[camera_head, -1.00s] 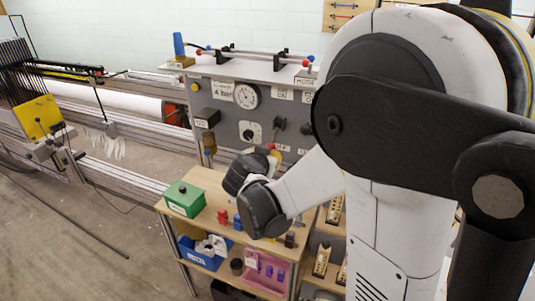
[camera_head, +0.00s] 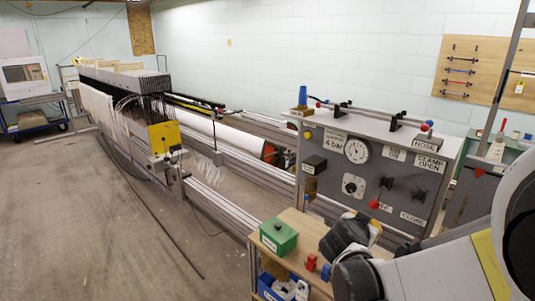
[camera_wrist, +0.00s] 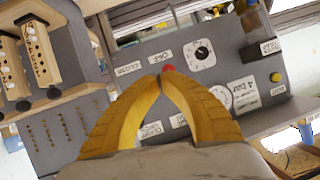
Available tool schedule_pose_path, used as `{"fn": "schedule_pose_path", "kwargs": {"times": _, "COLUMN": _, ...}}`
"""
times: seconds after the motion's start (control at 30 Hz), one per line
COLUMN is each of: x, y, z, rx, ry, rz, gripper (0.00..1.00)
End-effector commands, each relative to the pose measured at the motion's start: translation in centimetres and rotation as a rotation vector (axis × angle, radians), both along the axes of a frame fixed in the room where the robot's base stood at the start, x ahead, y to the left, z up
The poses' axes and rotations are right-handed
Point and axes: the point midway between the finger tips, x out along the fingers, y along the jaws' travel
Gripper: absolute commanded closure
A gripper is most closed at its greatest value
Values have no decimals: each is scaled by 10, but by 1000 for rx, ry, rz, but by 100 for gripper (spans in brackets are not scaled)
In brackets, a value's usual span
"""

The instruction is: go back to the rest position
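My gripper (camera_wrist: 161,80) shows in the wrist view with its two yellow fingers meeting at the tips. It is shut, and I see nothing held between the fingers. Beyond the tips is the grey control panel (camera_wrist: 205,75), tilted in this view, with a red knob (camera_wrist: 168,68) just past them. I cannot tell how far the knob is from the tips, but it looks apart from them. In the head view my arm is at the lower right, in front of the control panel (camera_head: 330,190), and the fingertips are not clear there.
A wooden bench (camera_head: 318,232) with a green box (camera_head: 279,236) and small red and blue parts stands below the panel. The loom frame (camera_head: 215,207) runs back to the left. A tool board (camera_head: 455,50) hangs at the right. The floor (camera_head: 90,220) at the left is open.

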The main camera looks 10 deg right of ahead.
Motion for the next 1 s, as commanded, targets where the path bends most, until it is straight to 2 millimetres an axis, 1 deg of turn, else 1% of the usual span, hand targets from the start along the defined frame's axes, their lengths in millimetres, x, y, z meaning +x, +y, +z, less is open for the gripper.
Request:
{"fn": "schedule_pose_path", "kwargs": {"times": 0.07, "x": -11, "y": 6, "z": 4, "rx": 6, "ry": 44, "rz": 26, "gripper": 100}}
{"fn": "schedule_pose_path", "kwargs": {"times": 0.17, "x": -36, "y": 22, "z": 10, "rx": 21, "ry": 143, "rz": 96, "gripper": 100}}
{"fn": "schedule_pose_path", "kwargs": {"times": 0.27, "x": -69, "y": 46, "z": 13, "rx": 37, "ry": 261, "rz": 206, "gripper": 100}}
{"fn": "schedule_pose_path", "kwargs": {"times": 0.3, "x": -83, "y": 57, "z": 13, "rx": 44, "ry": 305, "rz": 256, "gripper": 100}}
{"fn": "schedule_pose_path", "kwargs": {"times": 0.37, "x": -104, "y": 74, "z": 14, "rx": 53, "ry": 364, "rz": 339, "gripper": 100}}
{"fn": "schedule_pose_path", "kwargs": {"times": 0.4, "x": -118, "y": 85, "z": 13, "rx": 58, "ry": 402, "rz": 396, "gripper": 100}}
{"fn": "schedule_pose_path", "kwargs": {"times": 0.5, "x": -153, "y": 114, "z": 11, "rx": 66, "ry": 472, "rz": 543, "gripper": 100}}
{"fn": "schedule_pose_path", "kwargs": {"times": 0.6, "x": -181, "y": 139, "z": 8, "rx": 69, "ry": 517, "rz": 674, "gripper": 100}}
{"fn": "schedule_pose_path", "kwargs": {"times": 0.7, "x": -201, "y": 157, "z": 6, "rx": 67, "ry": 538, "rz": 772, "gripper": 100}}
{"fn": "schedule_pose_path", "kwargs": {"times": 0.8, "x": -211, "y": 167, "z": 5, "rx": 64, "ry": 548, "rz": 829, "gripper": 100}}
{"fn": "schedule_pose_path", "kwargs": {"times": 1.0, "x": -215, "y": 171, "z": 5, "rx": 60, "ry": 552, "rz": 853, "gripper": 100}}
